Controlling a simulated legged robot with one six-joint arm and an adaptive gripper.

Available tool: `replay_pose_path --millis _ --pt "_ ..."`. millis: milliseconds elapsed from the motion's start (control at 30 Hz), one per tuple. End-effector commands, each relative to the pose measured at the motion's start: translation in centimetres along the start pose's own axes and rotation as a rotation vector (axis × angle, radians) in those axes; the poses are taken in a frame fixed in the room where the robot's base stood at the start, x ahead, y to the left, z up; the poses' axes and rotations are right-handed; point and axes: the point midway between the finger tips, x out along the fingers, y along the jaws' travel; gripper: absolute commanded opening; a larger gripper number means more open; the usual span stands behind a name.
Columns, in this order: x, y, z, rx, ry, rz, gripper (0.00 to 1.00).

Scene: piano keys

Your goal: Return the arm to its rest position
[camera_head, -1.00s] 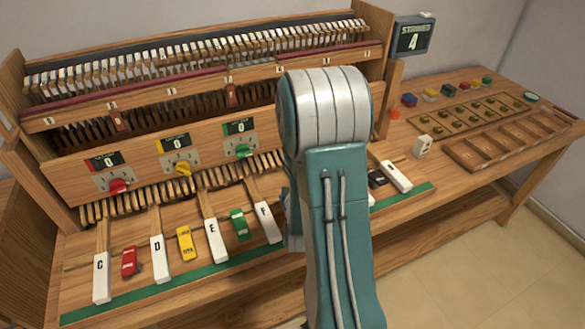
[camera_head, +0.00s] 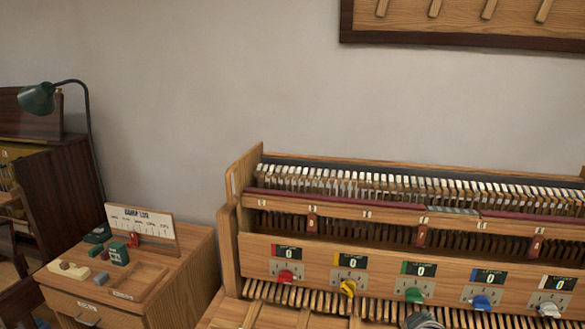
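The piano frame (camera_head: 262,249) stands at the right, with a row of pale hammers along its top. Its front panel carries several dials under small displays reading 0: red (camera_head: 285,276), yellow (camera_head: 348,288), green (camera_head: 413,295), blue (camera_head: 481,302) and white (camera_head: 549,309). A small grey-white piece of my arm (camera_head: 425,321) shows at the bottom edge. My gripper is not in view. The lettered keys are below the picture.
A wooden cabinet (camera_head: 184,292) stands to the left of the piano, with small blocks and an upright chart card (camera_head: 142,222) on top. A green lamp (camera_head: 38,98) is at the far left. A wooden board (camera_head: 470,22) hangs on the wall.

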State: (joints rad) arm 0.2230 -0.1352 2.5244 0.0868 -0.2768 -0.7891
Motion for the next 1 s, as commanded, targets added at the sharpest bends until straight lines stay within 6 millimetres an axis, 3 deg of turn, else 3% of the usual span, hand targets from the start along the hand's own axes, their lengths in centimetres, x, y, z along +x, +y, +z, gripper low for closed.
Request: replay_pose_path --millis 100,267,600,767,1000 --pt "-3.3 -1.4 -1.6 0.103 -0.034 -0.096 0.50" --pt "-8.0 -3.4 -2.2 0.238 -0.124 -0.212 0.50" --pt "-18.6 -6.4 -0.6 0.472 -0.375 -0.345 0.50" --pt "-20.6 -6.8 0.2 0.514 -0.436 -0.354 0.50" --pt "-20.7 -6.9 0.3 0.518 -0.444 -0.355 0.50"
